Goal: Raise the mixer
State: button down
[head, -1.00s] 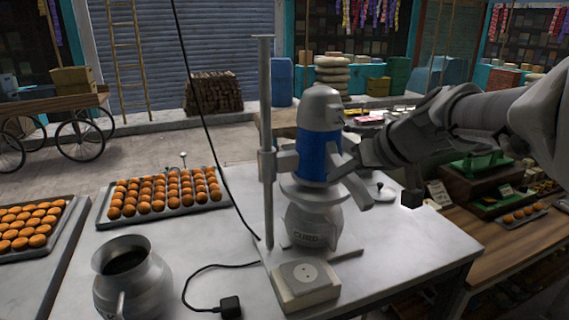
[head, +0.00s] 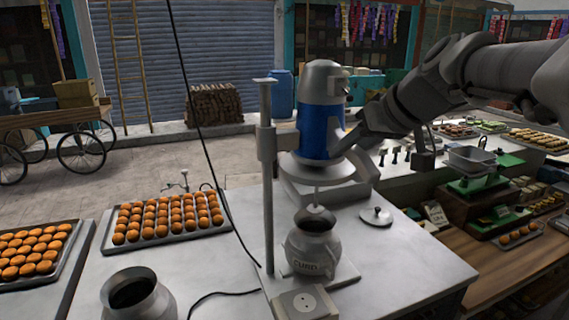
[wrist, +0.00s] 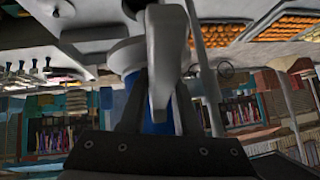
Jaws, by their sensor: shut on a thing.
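The mixer (head: 320,115) has a grey top and a blue body and sits on a carriage on the upright grey post (head: 267,190). It stands above the grey pot marked CURD (head: 312,250). A thin shaft comes down from the mixer to the pot's mouth; its lower end is hidden there. My gripper (head: 362,140) is at the mixer's right side. In the wrist view, my gripper (wrist: 157,88) is shut on a grey bar-like handle (wrist: 165,35) of the mixer, with the blue body behind it.
A second metal pot (head: 137,298) stands at front left. A round lid (head: 376,216) lies right of the CURD pot. Trays of orange sweets (head: 165,218) are on the left. A black cable hangs left of the post. A wooden counter (head: 490,245) adjoins on the right.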

jog(key=shift+r, duration=0.85)
jog(key=c, duration=0.6)
grip_release()
jog(key=shift+f, duration=0.1)
jog(key=b+v, duration=0.1)
jog(key=v, duration=1.6)
jog(key=shift+s+d, duration=0.1)
jog(key=shift+s, duration=0.05)
